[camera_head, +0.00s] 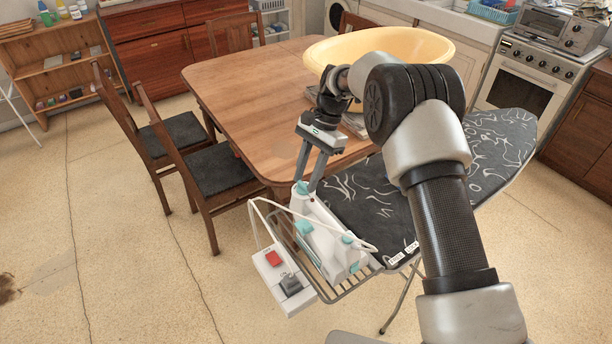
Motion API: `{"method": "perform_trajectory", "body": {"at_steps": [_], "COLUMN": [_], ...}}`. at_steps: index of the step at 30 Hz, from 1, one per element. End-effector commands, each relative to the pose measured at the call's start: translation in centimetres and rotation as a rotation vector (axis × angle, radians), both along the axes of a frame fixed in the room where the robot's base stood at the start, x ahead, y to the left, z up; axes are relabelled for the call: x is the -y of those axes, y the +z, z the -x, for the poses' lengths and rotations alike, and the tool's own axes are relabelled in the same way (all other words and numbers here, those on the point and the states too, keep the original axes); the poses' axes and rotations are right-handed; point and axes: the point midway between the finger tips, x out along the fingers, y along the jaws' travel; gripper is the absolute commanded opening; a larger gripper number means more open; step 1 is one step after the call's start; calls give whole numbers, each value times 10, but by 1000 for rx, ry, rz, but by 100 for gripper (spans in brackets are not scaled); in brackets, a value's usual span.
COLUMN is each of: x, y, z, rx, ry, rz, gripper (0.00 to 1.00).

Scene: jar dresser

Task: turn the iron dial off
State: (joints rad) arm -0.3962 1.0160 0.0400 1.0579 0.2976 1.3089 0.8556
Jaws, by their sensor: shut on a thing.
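The white iron (330,238) with teal parts rests on the wire rack (352,284) at the near end of the ironing board. My gripper (307,188) reaches down from above to the iron's upper left end. It is shut on a small teal part (300,188) there; I cannot tell whether this is the dial. Two more teal parts show lower on the iron. A white box (268,268) with a red switch (273,259) and a dark knob (291,284) sits at the rack's left side, apart from my gripper. Its markings are too small to read.
The patterned ironing board (505,150) runs to the upper right, partly behind my arm. A wooden table (240,80) holding a yellow tub (425,46) stands behind it. Wooden chairs (205,170) are at the left. The floor at left front is clear.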

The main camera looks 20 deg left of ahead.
Motion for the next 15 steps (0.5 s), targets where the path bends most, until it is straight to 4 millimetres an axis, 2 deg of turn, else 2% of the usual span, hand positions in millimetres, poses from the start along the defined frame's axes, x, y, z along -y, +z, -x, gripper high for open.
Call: {"method": "perform_trajectory", "body": {"at_steps": [6,15], "x": [2,2], "y": [0,0], "z": [1,2], "rx": [-2,-1], "ry": [-109,-169], "rz": [1,2], "gripper": [10,10]}}
